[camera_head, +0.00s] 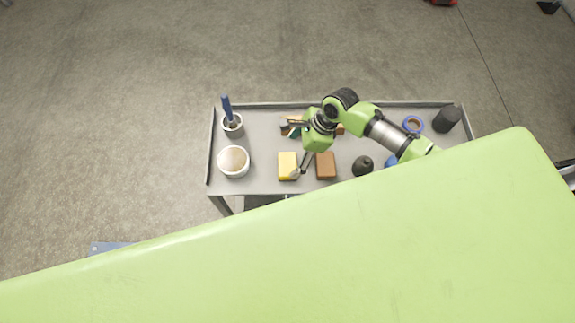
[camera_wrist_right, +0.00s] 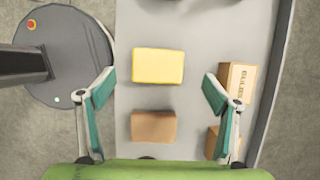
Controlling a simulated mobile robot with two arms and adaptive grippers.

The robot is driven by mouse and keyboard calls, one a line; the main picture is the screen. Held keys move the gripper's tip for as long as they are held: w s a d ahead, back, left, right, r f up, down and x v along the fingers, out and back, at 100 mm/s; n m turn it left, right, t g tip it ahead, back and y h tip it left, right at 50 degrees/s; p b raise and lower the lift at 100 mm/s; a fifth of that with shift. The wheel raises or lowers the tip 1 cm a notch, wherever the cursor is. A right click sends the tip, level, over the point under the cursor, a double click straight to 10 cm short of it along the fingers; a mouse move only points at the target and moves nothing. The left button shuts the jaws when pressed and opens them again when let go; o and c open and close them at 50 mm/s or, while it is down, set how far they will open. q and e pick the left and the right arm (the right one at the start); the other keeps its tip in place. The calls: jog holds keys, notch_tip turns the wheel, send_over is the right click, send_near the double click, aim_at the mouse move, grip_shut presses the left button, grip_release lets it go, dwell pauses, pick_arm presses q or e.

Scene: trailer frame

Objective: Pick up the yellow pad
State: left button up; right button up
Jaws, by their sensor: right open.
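The yellow pad (camera_head: 287,166) lies flat on the grey cart top near its front edge. In the right wrist view the yellow pad (camera_wrist_right: 158,66) is a rounded block, ahead of and between the open fingers. My right gripper (camera_head: 292,150) is open and empty above the cart, close to the pad, with one fingertip near the pad's right side in the head view. The right gripper's two teal-padded fingers (camera_wrist_right: 159,90) are spread wide in the wrist view. I cannot tell its height above the pad. My left gripper is not in view.
A brown block (camera_head: 326,165) lies just right of the pad. A white bowl (camera_head: 233,161) and a cup with a blue-handled tool (camera_head: 232,125) stand left. A small carton (camera_wrist_right: 238,80) is beside one finger.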

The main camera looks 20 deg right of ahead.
aim_at(288, 164)
jog(key=shift+s+x, duration=0.15)
jog(key=shift+x, duration=1.6)
jog(key=shift+s+x, duration=0.1)
jog(key=shift+x, duration=1.6)
jog(key=shift+d, duration=0.2)
jog(key=shift+c, duration=0.4)
jog(key=c, duration=1.1)
